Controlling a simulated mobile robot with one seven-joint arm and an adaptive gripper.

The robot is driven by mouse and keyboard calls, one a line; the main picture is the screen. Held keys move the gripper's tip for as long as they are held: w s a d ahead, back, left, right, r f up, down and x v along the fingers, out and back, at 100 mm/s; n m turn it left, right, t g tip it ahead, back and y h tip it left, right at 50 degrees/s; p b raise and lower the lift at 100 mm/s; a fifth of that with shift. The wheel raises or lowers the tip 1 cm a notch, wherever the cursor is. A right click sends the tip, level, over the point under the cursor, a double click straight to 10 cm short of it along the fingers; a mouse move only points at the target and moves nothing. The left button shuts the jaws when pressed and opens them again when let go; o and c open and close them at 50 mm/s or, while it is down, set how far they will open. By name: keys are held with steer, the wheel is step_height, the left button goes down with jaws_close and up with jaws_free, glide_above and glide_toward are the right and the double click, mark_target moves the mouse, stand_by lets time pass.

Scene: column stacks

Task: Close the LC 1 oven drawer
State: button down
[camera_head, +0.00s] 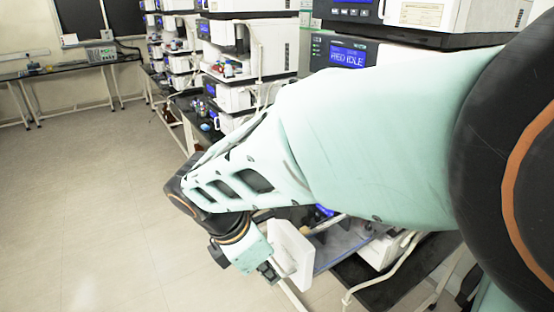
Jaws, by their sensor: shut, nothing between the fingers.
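A drawer with a white front panel (291,255) stands pulled out, low in the middle of the head view. Its bluish, see-through side (342,246) shows behind the panel, running to the right under my arm. My gripper (270,273) is shut and empty, at the left of the panel's outer face. I cannot tell whether the fingertips touch it. My arm hides the drawer's upper part and much of the instrument around it. An instrument with a lit blue display (348,57) stands above my arm.
Several white stacked instruments (232,50) line a dark bench (190,104) going back. A white tube (384,279) hangs right of the drawer. The pale tiled floor (95,200) at left is clear. A far table (70,68) stands along the back wall.

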mark_target(294, 274)
steer(key=shift+w+d+f+b, duration=0.55)
steer(key=shift+d+f+b, duration=0.2)
steer(key=shift+d+f, duration=0.1)
steer(key=shift+w+d+f+b, duration=0.6)
steer(key=shift+d+f+b, duration=0.1)
steer(key=shift+d+f, duration=0.1)
steer(key=shift+w+d+f+b, duration=0.55)
steer(key=shift+d+f+b, duration=0.2)
steer(key=shift+d+f, duration=0.1)
steer(key=shift+r, duration=0.1)
